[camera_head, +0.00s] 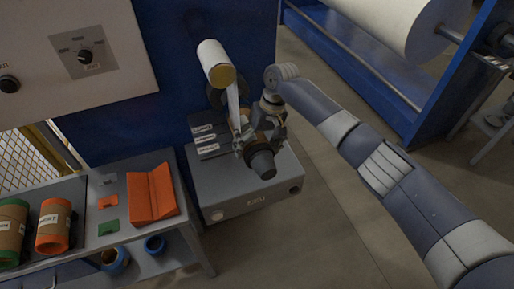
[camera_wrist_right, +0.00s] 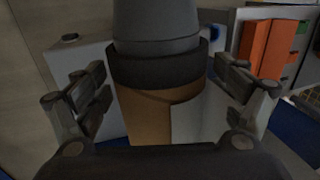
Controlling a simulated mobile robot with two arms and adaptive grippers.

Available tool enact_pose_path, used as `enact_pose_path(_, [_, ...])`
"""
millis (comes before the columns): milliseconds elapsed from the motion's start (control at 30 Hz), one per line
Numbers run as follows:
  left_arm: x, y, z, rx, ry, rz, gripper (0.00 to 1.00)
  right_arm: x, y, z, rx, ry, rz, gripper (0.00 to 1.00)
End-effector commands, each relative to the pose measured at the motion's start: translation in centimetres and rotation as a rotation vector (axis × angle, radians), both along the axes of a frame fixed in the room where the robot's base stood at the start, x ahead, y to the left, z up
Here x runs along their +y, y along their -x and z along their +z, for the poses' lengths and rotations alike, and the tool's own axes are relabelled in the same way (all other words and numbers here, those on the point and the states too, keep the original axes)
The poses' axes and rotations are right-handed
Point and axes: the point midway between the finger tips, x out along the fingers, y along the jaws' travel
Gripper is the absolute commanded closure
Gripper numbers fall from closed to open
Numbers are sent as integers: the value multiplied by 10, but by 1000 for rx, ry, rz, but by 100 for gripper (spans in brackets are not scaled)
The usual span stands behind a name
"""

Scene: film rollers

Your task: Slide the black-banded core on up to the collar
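The brown core (camera_wrist_right: 140,115) with a black band (camera_wrist_right: 155,72) at its near end shows large in the right wrist view. A grey tapered nose (camera_wrist_right: 155,25) sticks out of the banded end. In the head view the nose (camera_head: 262,163) points towards me. My right gripper (camera_wrist_right: 162,85) has one finger on each side of the core, with narrow gaps visible. It looks open around the core. In the head view the right gripper (camera_head: 260,126) hides most of the core, and I cannot make out the collar. My left gripper is not in view.
A grey box (camera_head: 250,190) stands below the shaft. A white roll (camera_head: 212,58) hangs above, with a strip (camera_head: 234,104) running down. A side table at left holds an orange cradle (camera_head: 151,193), an orange-banded core (camera_head: 53,226) and a green-banded core (camera_head: 12,232). Open floor lies right.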

Motion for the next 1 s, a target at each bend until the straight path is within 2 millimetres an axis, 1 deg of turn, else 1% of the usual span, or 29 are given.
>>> enact_pose_path(300, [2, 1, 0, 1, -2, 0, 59, -1, 1, -2, 4, 2, 0, 7])
enact_pose_path(433, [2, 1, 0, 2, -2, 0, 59, -2, 0, 6, 2, 2, 0, 7])
enact_pose_path(567, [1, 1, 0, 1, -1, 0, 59, -7, -2, 27, 0, 0, -1, 7])
enact_pose_path(800, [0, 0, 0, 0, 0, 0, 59, -21, -7, 78, -1, 1, 0, 7])
enact_pose_path(900, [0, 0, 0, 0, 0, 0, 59, -25, -8, 94, -1, 0, 0, 7])
enact_pose_path(1000, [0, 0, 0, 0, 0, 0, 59, -28, -9, 106, 0, 0, 0, 7])
